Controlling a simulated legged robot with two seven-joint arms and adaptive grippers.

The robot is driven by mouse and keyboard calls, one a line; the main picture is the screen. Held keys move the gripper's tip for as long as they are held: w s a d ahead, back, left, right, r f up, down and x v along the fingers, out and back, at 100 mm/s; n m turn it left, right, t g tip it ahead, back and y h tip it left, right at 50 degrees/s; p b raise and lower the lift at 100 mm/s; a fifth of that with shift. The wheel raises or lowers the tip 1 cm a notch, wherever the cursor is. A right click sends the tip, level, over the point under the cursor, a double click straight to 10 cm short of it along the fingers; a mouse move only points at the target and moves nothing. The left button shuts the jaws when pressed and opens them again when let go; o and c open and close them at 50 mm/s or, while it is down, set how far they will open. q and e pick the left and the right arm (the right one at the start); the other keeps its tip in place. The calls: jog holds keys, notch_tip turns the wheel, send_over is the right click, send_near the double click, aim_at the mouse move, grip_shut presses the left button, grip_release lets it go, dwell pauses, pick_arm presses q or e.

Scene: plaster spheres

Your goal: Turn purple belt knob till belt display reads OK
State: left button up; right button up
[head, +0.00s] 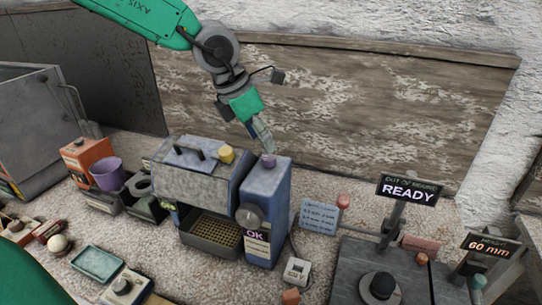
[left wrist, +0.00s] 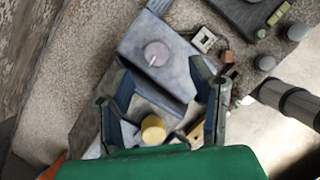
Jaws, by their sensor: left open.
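The purple belt knob (head: 268,160) sits on top of a blue-grey box (head: 262,195). In the left wrist view the knob (left wrist: 157,53) shows a pale pointer line and lies beyond my fingertips. My right gripper is not in view.
A grey machine with a yellow knob (head: 226,154) stands left of the blue box, above a mesh tray (head: 212,233). A READY display (head: 409,190) and a 60 mm display (head: 489,245) stand at right. A purple cup (head: 106,174) stands at left.

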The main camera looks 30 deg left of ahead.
aim_at(267, 157)
pick_arm(q)
jog(key=f, duration=0.1)
jog(key=w+f, duration=0.1)
jog(key=f, duration=0.3)
jog(key=shift+w+a+f, duration=0.25)
jog(key=shift+w+a, duration=0.15)
jog(key=shift+w+d+f, duration=0.15)
jog(key=shift+d+f, duration=0.1)
jog(key=shift+d, duration=0.2)
jog(key=shift+d+r, duration=0.1)
jog(key=shift+d, duration=0.35)
jog(key=c, duration=0.7)
jog(key=shift+a, duration=0.15)
grip_shut()
jog(key=shift+c, duration=2.1)
grip_release()
jog(key=shift+a+f, duration=0.2)
jog(key=shift+a, duration=0.1)
